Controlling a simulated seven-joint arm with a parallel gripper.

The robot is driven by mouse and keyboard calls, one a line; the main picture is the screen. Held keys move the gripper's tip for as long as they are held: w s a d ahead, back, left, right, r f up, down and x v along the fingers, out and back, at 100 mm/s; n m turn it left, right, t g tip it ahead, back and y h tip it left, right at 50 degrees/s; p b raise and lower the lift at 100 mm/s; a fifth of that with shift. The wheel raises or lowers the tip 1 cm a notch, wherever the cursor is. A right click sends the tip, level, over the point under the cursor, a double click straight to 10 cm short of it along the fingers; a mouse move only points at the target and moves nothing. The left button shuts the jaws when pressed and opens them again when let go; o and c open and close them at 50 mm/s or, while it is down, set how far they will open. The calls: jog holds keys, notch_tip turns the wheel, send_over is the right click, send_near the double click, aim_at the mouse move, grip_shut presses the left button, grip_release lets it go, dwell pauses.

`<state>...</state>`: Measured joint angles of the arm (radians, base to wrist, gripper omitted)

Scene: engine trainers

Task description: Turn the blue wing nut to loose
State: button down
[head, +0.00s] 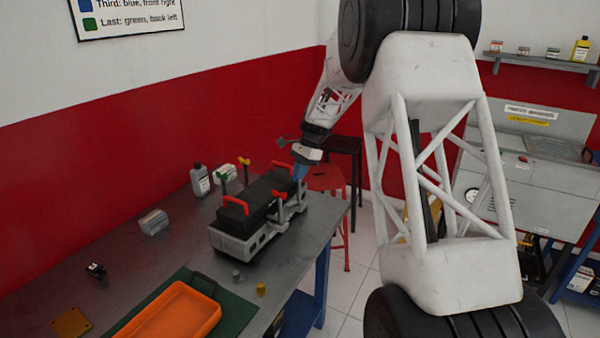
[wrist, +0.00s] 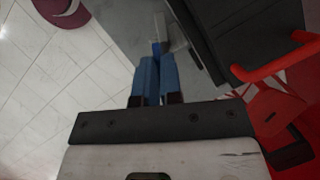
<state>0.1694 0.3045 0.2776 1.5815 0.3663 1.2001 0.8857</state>
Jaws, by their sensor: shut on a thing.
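The engine trainer (head: 237,243) is a grey block with a black top and red handles, standing on the bench. My gripper (head: 299,172) points down at the trainer's far right corner. In the wrist view its blue fingers (wrist: 156,62) are shut on the blue wing nut (wrist: 156,47), beside the black top (wrist: 235,35). The fingers hide most of the nut, so its angle cannot be told.
An orange tray (head: 172,318) lies on a green mat (head: 236,312) at the front of the bench (head: 130,278). Bottles and boxes (head: 200,180) stand behind the trainer. A red stool (head: 328,178) is beyond the bench's right edge.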

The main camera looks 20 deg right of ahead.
jog(key=n, duration=0.2)
jog(key=f+n+g, duration=0.1)
jog(key=n, duration=0.1)
jog(key=shift+s+a+g+h, duration=0.1)
jog(key=shift+g+h, duration=0.2)
jog(key=shift+h, duration=0.1)
jog(key=c, duration=1.3)
grip_release()
jog(key=shift+r, duration=0.35)
jog(key=shift+v, duration=3.85)
